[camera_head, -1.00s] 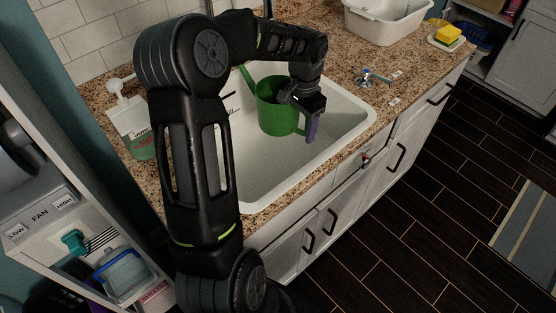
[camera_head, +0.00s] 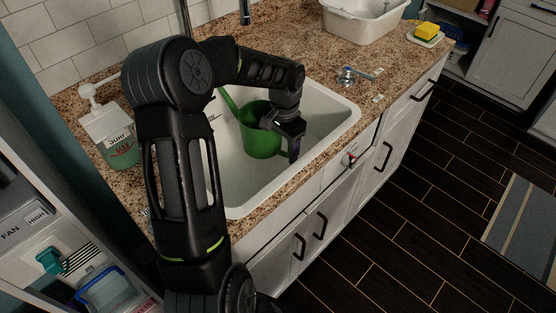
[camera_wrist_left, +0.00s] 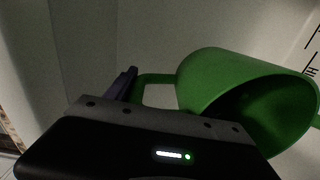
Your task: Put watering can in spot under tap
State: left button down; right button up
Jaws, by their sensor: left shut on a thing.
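A green watering can (camera_head: 259,140) is inside the white sink (camera_head: 233,189), with its spout towards the upper left. My left gripper (camera_head: 294,148) is shut on the can's handle at the can's right side. In the left wrist view the can (camera_wrist_left: 235,85) shows its open top, and its handle (camera_wrist_left: 154,80) runs to the gripper's finger (camera_wrist_left: 122,84). I cannot tell whether the can touches the sink floor. A dark tap (camera_head: 244,10) shows in part at the top edge of the head view. My right gripper is not in view.
A soap bottle (camera_head: 110,138) stands on the counter left of the sink. A white tub (camera_head: 362,18) and a yellow sponge (camera_head: 427,29) are at the back right. A small metal fixture (camera_head: 352,75) is on the counter right of the sink.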

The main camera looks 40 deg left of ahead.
pick_arm(q)
jog(key=shift+f, duration=1.15)
jog(key=shift+f, duration=1.9)
jog(key=shift+f, duration=0.2)
jog(key=shift+c, duration=1.8)
grip_release()
jog(key=shift+r, duration=0.15)
notch_tip(320, 180, up, 12)
jog(key=shift+d+r, duration=0.1)
jog(key=shift+d, duration=0.05)
